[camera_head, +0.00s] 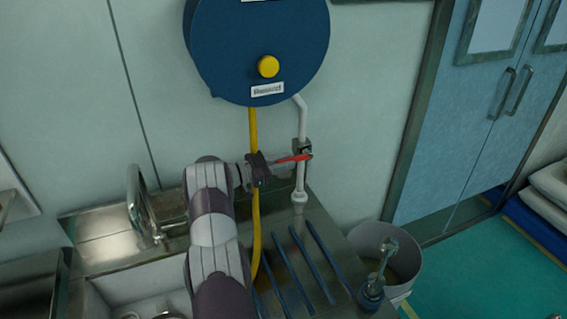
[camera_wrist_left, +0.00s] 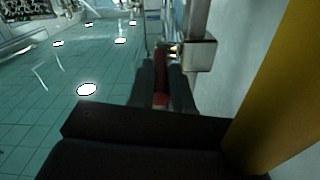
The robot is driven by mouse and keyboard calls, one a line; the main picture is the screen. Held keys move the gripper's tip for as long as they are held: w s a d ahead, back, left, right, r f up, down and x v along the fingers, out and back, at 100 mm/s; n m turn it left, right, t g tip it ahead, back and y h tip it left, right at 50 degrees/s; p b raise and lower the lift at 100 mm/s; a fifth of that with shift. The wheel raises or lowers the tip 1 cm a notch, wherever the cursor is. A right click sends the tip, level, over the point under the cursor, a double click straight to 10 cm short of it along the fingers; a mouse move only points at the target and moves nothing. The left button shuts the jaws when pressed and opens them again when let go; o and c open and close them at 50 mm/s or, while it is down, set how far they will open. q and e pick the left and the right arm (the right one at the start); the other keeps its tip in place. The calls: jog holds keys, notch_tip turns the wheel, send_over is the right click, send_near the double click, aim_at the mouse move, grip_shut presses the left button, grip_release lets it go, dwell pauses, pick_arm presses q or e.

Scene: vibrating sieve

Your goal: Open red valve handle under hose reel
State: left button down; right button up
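The red valve handle (camera_head: 294,158) sticks out to the left from a metal valve body (camera_head: 303,146) on the white vertical pipe (camera_head: 301,122) under the blue hose reel (camera_head: 258,45). My left gripper (camera_head: 283,160) reaches it from the left, past the yellow hose. In the left wrist view the red handle (camera_wrist_left: 160,92) lies between the two dark fingers of my left gripper (camera_wrist_left: 161,88), which close in on both its sides with no clear gap. The metal valve body (camera_wrist_left: 199,53) is just beyond the fingertips. My right gripper is not in view.
The yellow hose (camera_head: 254,128) hangs down close to my left wrist. Below are a steel counter with dark blue slots (camera_head: 312,250), a sink tap (camera_head: 137,200) and a white bucket (camera_head: 402,262). Blue double doors (camera_head: 470,110) stand to the right.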

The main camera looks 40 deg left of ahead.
aim_at(288, 159)
pick_arm(q)
jog(key=shift+r+g+y+p, duration=0.3)
jog(key=shift+r+g+p, duration=0.35)
jog(key=shift+p, duration=0.1)
jog(key=r+g+p, duration=0.1)
jog(key=p, duration=0.1)
jog(key=r+g+y+p, duration=0.1)
jog(key=p, duration=0.2)
jog(key=r+g+y+p, duration=0.1)
jog(key=g+p, duration=0.1)
jog(key=shift+w+d+r, duration=0.15)
jog(key=shift+w+d, duration=0.1)
jog(key=shift+w, duration=0.15)
jog(key=shift+w+g+y+p, duration=0.25)
jog(key=shift+g+p, duration=0.3)
jog(key=shift+p, duration=0.6)
jog(key=c, duration=1.1)
grip_release()
jog(key=shift+d, duration=0.1)
jog(key=shift+o, duration=0.2)
jog(key=shift+s, duration=0.1)
jog(key=b+v, duration=0.4)
jog(key=v, duration=0.8)
jog(key=shift+s+r, duration=0.2)
